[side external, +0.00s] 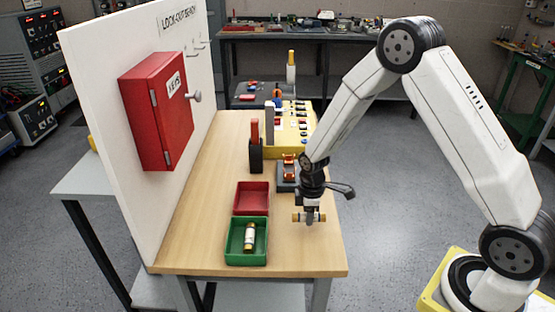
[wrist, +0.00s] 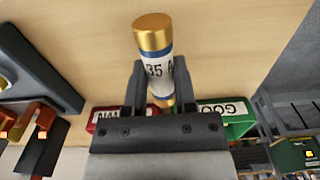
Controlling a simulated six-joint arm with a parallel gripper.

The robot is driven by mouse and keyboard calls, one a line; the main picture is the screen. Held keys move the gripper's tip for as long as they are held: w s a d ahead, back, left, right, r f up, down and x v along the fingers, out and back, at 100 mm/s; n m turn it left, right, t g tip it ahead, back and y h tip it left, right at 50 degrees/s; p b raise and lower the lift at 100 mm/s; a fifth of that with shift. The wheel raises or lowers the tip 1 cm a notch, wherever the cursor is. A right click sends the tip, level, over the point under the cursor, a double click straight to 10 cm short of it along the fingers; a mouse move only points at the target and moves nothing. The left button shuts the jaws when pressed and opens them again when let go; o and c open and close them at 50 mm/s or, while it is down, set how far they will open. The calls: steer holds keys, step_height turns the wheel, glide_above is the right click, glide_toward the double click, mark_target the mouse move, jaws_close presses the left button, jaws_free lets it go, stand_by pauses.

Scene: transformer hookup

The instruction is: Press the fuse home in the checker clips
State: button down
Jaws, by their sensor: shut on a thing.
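My gripper (side external: 309,217) is shut on a fuse (side external: 297,217) with a white and blue body and gold end caps. It holds the fuse above the wooden bench, in front of the checker. In the wrist view the fuse (wrist: 154,55) sits between the fingers (wrist: 155,85) and "35 A" shows on its label. The fuse checker (side external: 287,176) is a dark block with copper-orange clips, just behind my gripper and partly hidden by it. Its clips (wrist: 22,122) show at the left edge of the wrist view. The fuse is apart from the clips.
A green tray (side external: 232,257) holds another fuse (side external: 249,237). A red tray (side external: 238,205) looks empty. A dark holder with a red handle (side external: 255,135) stands behind the trays. A yellow panel (side external: 286,152) is at the back. A white board with a red key box (side external: 160,115) borders the left.

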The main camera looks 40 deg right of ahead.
steer(key=shift+r, duration=1.85)
steer(key=shift+w, duration=0.1)
steer(key=shift+w+d+r+m+y, duration=0.1)
steer(key=shift+w+d+m+y, duration=0.3)
steer(key=shift+w+m, duration=0.5)
steer(key=w+d+r+m+t+y, duration=0.1)
steer(key=w+d+r+m+y, duration=0.3)
steer(key=w+m, duration=0.55)
step_height(320, 180, up, 4)
steer(key=m+t+y, duration=0.1)
steer(key=m+t, duration=0.4)
steer(key=m, duration=0.2)
glide_above(292, 171)
steer(key=shift+w, duration=0.15)
steer(key=shift+f, duration=0.1)
steer(key=shift+f, duration=2.9)
steer(key=shift+f, duration=1.95)
